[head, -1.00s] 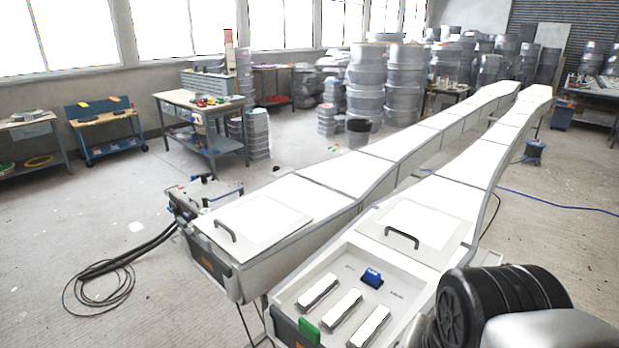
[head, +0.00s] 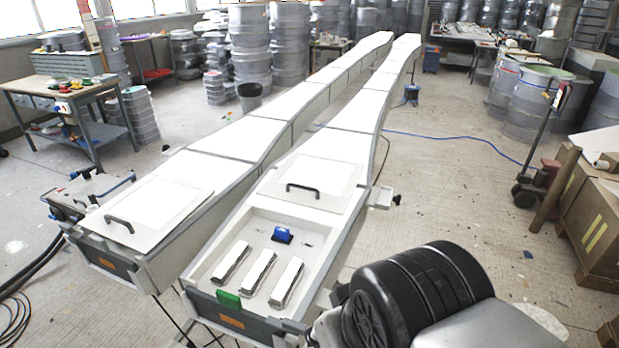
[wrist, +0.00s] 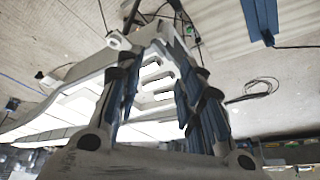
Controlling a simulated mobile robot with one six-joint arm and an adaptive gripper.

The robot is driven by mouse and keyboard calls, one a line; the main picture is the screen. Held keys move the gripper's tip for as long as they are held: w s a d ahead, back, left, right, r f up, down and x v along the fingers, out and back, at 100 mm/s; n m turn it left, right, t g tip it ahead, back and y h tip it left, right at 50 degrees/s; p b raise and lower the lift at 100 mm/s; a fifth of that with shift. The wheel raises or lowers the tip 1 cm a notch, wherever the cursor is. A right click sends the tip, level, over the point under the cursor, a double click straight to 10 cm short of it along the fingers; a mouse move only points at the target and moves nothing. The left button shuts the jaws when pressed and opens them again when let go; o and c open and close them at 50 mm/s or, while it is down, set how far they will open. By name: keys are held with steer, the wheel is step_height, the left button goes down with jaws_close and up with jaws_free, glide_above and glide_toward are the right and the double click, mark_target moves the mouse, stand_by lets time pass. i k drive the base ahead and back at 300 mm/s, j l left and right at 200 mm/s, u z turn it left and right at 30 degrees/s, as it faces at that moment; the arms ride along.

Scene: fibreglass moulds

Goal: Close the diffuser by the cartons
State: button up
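The right long white mould (head: 352,147) stands nearest the brown cartons (head: 588,212). Its near end is an uncovered shallow tray (head: 219,253) with three pale bars, a blue block (head: 282,235) and a green tab (head: 229,299). A white panel with a black handle (head: 302,191) lies just behind this tray. The left mould has a similar handled panel (head: 160,210) over its near end. In the wrist view my gripper (wrist: 152,65) is open, its fingers apart with nothing between them; the tray with its bars (wrist: 158,82) shows beyond. My dark arm joint partly hides the right mould's near corner.
A hand pallet truck (head: 540,165) stands left of the cartons. A blue cable (head: 450,137) runs over the floor right of the moulds. A workbench (head: 75,95) is at the left. Floor between the right mould and the cartons is mostly free.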

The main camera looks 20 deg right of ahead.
mark_target(327, 184)
steer(key=l, duration=0.65)
steer(key=i+l, duration=1.55)
steer(key=i, duration=0.25)
steer(key=j+z, duration=0.05)
